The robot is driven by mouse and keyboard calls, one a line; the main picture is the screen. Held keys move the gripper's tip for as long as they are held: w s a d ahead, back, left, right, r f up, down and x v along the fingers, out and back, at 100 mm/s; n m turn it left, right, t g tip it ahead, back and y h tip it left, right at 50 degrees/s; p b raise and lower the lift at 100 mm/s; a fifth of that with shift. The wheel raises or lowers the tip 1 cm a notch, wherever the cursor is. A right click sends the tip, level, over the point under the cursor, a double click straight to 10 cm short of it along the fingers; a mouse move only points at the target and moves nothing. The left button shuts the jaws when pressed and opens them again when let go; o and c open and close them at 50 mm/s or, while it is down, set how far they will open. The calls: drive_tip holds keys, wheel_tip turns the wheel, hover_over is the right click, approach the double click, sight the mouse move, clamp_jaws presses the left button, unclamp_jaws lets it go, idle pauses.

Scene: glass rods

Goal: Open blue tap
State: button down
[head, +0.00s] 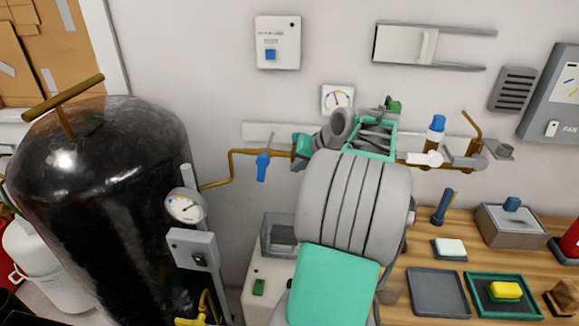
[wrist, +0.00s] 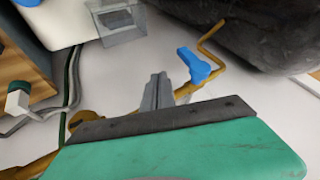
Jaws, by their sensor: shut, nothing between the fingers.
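The blue tap (head: 262,165) sits on a brass pipe (head: 232,165) against the wall, right of the black tank. Its lever hangs down, across the horizontal run of pipe. In the wrist view the blue tap (wrist: 193,66) lies just right of the fingertips. My gripper (wrist: 156,88) has its two grey fingers together and empty, apart from the lever with a small gap. In the head view the teal end of my arm is just right of the tap; the fingertips are hard to make out there.
A large black tank (head: 105,190) with a gauge (head: 185,206) stands left of the tap. A white machine (head: 262,290) stands below. A wooden bench (head: 430,225) with trays is at the right.

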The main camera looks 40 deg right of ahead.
sight(262, 171)
drive_tip(key=w+a+f+p, duration=0.2)
drive_tip(key=w+f, duration=0.3)
drive_tip(key=w, duration=0.3)
drive_tip(key=shift+a+f, duration=0.15)
drive_tip(key=shift+f, duration=0.1)
